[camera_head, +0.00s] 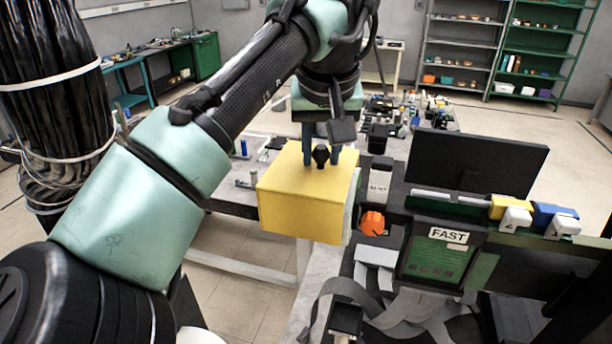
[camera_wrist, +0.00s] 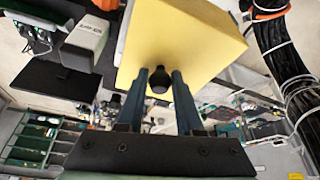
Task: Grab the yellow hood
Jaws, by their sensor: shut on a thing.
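The yellow hood (camera_head: 306,203) is a box-like cover with a black knob (camera_head: 320,155) on its top. My gripper (camera_head: 321,160) comes down from above with its two blue fingers on either side of the knob, shut on it. In the wrist view the yellow hood (camera_wrist: 180,40) fills the upper middle, and the fingers (camera_wrist: 160,85) close around the dark knob (camera_wrist: 159,80). The hood is held at the front of the bench beside the green FAST device. Whether its bottom touches anything is hidden.
An orange knob (camera_head: 372,223) sits just right of the hood. The green device labelled FAST (camera_head: 437,255), a black monitor (camera_head: 475,173) and yellow, white and blue blocks (camera_head: 535,216) stand to the right. Grey straps (camera_head: 375,300) lie below. Shelves (camera_head: 500,50) stand far back.

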